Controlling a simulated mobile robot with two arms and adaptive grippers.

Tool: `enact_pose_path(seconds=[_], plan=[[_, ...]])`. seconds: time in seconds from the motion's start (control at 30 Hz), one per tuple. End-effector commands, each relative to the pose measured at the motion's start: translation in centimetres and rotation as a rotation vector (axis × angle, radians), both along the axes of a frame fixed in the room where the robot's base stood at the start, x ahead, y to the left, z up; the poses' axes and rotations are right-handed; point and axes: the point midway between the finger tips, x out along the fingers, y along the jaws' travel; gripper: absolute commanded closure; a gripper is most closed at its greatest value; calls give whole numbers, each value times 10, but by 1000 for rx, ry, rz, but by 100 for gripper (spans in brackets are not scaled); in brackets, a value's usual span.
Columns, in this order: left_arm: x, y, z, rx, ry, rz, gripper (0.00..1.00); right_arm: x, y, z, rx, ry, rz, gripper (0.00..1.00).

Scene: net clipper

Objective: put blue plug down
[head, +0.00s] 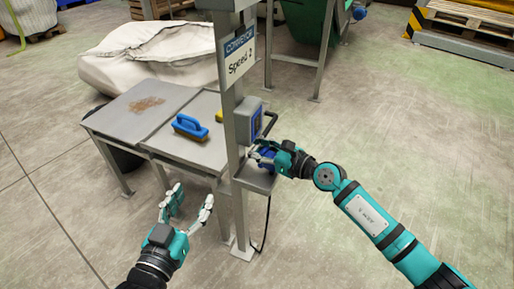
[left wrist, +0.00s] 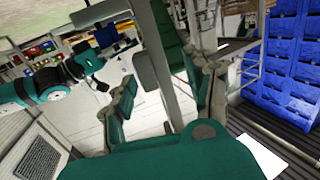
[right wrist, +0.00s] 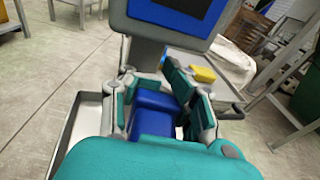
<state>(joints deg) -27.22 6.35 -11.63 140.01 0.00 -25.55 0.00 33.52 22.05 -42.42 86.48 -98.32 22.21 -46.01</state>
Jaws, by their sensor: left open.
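The blue plug (right wrist: 155,110) sits between the fingers of my right gripper (right wrist: 160,88) in the right wrist view, with both fingers close against its sides. In the head view the right gripper (head: 262,153) is over the small grey tray (head: 256,183) on the metal post, below the grey and blue socket box (head: 250,118). The plug (head: 266,161) is partly hidden there by the fingers. Whether its underside touches the tray cannot be told. My left gripper (head: 191,198) is open and empty, low in front of the metal table.
A blue-handled brush (head: 190,127) and a yellow object (head: 219,115) lie on the metal table (head: 135,120). The post (head: 232,100) with its sign stands between the table and my right arm. A black cable (head: 265,225) hangs by the tray. Floor at the right is clear.

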Motion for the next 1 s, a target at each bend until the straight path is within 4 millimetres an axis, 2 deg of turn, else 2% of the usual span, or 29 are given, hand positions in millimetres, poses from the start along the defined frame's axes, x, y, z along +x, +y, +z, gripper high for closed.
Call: enact_pose_path(seconds=[0.17, 0.97, 1.0], plan=[[0, 0, 0, -1, -3, 0, 46, 0, 0, 0, 1, -1, 0, 100], [2, -4, 26, -34, -139, -8, 46, 0, 0, -7, 1, -1, 0, 100], [2, -4, 27, -35, -144, -8, 46, 0, 0, -7, 0, 0, 0, 94]])
